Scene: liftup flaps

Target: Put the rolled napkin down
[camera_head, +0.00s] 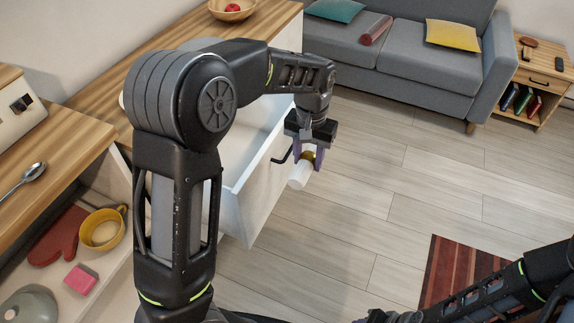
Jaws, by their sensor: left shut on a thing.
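My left gripper (308,157) is shut on the rolled napkin (299,176), a white roll with a yellow-brown band at its upper part. The gripper points down and holds the napkin tilted, just right of the open white drawer (262,180) and its dark handle. In this view the napkin appears against the floor; its height above the floor is hard to judge. My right gripper (385,317) is low at the bottom edge, partly cut off, and its jaws cannot be made out.
A wooden counter (90,92) runs along the left, with a spoon (33,171). An open lower drawer holds a red mitt (60,236), yellow cup (101,229) and pink sponge (81,279). A grey sofa (405,68) and side table (545,62) stand behind. The middle floor is clear.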

